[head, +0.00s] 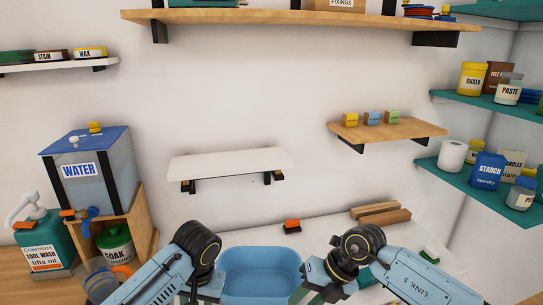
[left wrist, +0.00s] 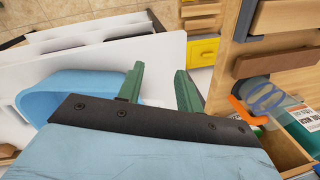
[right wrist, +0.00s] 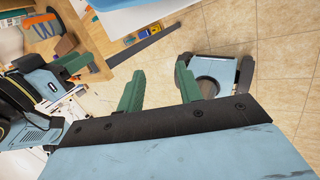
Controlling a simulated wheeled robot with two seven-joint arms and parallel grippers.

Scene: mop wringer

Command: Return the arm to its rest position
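My left gripper (left wrist: 160,69) is open in the left wrist view, its green fingers apart with nothing between them. My right gripper (right wrist: 160,69) is open and empty in the right wrist view, with floor and part of my base behind it. In the head view both forearms come in from the bottom and bend down at black joints; the fingertips are mostly cut off there. A blue basin (head: 260,272) lies between the two arms on the white worktop (head: 322,232). The basin (left wrist: 72,90) also shows left of the left fingers, apart from them.
A water tank (head: 98,175) with a tap stands on a wooden stand at left, beside a teal tool wash bottle (head: 38,240). Wooden bars (head: 381,214) and an orange-and-black item (head: 291,226) lie at the worktop's back. Wall shelves (head: 230,162) hang above.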

